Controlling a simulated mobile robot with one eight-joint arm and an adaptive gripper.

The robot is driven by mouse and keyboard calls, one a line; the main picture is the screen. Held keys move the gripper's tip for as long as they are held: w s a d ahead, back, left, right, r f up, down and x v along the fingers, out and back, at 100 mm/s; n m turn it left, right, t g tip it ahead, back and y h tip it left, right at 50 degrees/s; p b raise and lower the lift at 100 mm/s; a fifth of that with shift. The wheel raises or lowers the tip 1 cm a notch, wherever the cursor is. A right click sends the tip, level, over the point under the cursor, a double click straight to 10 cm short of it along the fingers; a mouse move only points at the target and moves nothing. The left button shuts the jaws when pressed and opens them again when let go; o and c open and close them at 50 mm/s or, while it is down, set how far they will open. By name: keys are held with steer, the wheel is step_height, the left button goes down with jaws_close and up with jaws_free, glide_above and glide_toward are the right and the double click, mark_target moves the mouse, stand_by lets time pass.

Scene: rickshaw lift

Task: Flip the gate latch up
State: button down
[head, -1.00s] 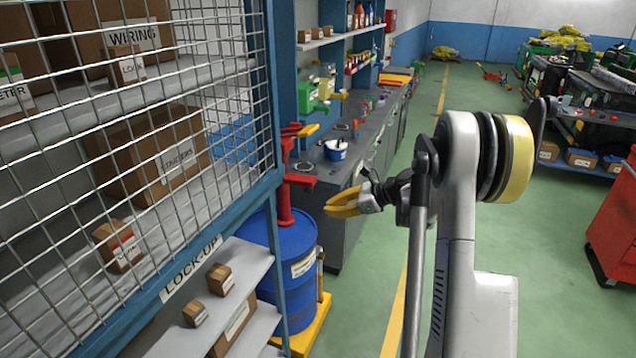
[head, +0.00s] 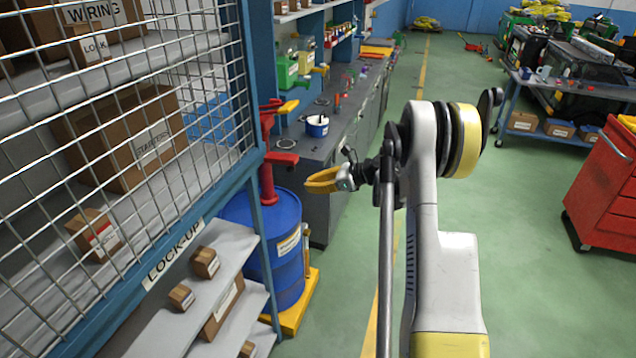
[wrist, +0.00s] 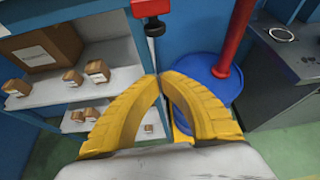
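My gripper (head: 318,181) points left toward the cage's blue corner post, with a gap between them. In the wrist view its yellow fingers (wrist: 161,77) meet at the tips, with nothing between them. A red piece with a black lower end (wrist: 152,9) sits by the blue post at the top of the wrist view, beyond the fingertips. It may be the gate latch, but its upper part is cut off. In the head view red parts (head: 281,158) show beside the post, overlapping the red pump, so I cannot clearly pick out the latch.
The wire-mesh cage (head: 110,140) holds boxes on the left. Below it is a shelf (head: 215,275) with small boxes. A blue drum (head: 275,240) with a red pump stands behind the post. A workbench (head: 340,150) runs back. The green floor to the right is clear up to a red cabinet (head: 603,190).

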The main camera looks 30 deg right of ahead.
mark_target(282, 163)
steer(key=w+a, duration=0.1)
steer(key=w+a+r, duration=0.1)
steer(key=w+a, duration=0.1)
steer(key=w, duration=0.1)
steer(key=shift+r, duration=0.35)
steer(key=shift+s+r, duration=0.1)
steer(key=shift+s+r+p, duration=0.1)
steer(key=shift+r+p, duration=0.2)
